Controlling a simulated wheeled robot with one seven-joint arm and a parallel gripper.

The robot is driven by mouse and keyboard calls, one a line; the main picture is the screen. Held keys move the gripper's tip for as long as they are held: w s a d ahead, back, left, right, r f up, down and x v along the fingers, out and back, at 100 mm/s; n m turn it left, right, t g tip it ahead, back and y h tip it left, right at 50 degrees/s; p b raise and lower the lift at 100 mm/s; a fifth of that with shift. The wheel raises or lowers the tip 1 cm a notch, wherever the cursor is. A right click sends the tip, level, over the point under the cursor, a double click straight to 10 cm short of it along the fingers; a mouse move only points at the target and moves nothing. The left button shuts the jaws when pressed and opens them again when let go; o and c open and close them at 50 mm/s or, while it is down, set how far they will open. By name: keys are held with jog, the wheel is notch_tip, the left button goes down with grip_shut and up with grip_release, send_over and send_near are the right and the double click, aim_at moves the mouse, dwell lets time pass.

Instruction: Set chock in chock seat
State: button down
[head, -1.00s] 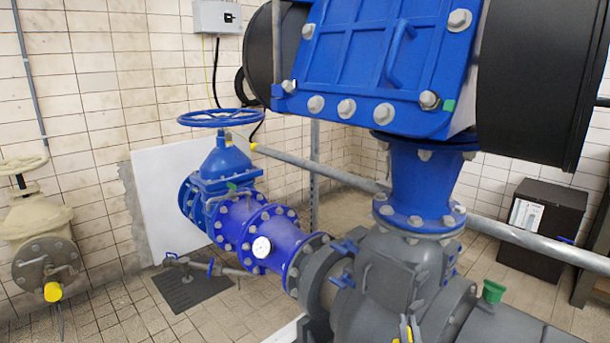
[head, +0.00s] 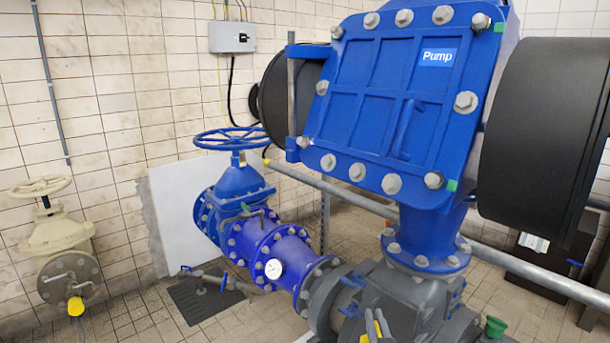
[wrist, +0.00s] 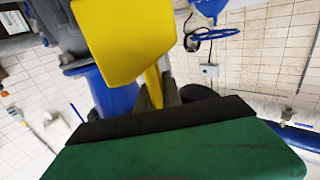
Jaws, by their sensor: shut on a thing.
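My gripper (wrist: 157,97) shows in the wrist view as two grey fingers close together, shut on a yellow piece, which I take to be the chock (wrist: 135,42). Its narrow part lies between the fingers and a broad flat face comes close to the camera. A green block with a black edge (wrist: 180,148) fills the bottom of that view and hides the finger bases; I cannot tell whether it is mine. In the head view the gripper tips (head: 375,325) show at the bottom edge, grey and yellow, in front of the grey pump casing. I cannot make out a chock seat.
A blue pump housing (head: 385,110) rises above the grey casing (head: 395,295). A blue pipe with a gauge (head: 265,255) runs left to a handwheel valve (head: 232,140). A grey rail (head: 330,188) crosses behind.

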notch_tip(320, 180, up, 9)
jog(key=p, duration=0.6)
jog(key=shift+r, duration=0.15)
jog(key=shift+f, duration=0.4)
jog(key=f, duration=0.1)
jog(key=s+f, duration=0.2)
jog(key=shift+f, duration=0.35)
jog(key=shift+s+r, duration=1)
jog(key=shift+r, duration=0.05)
notch_tip(320, 180, up, 4)
jog(key=shift+s+r, duration=0.1)
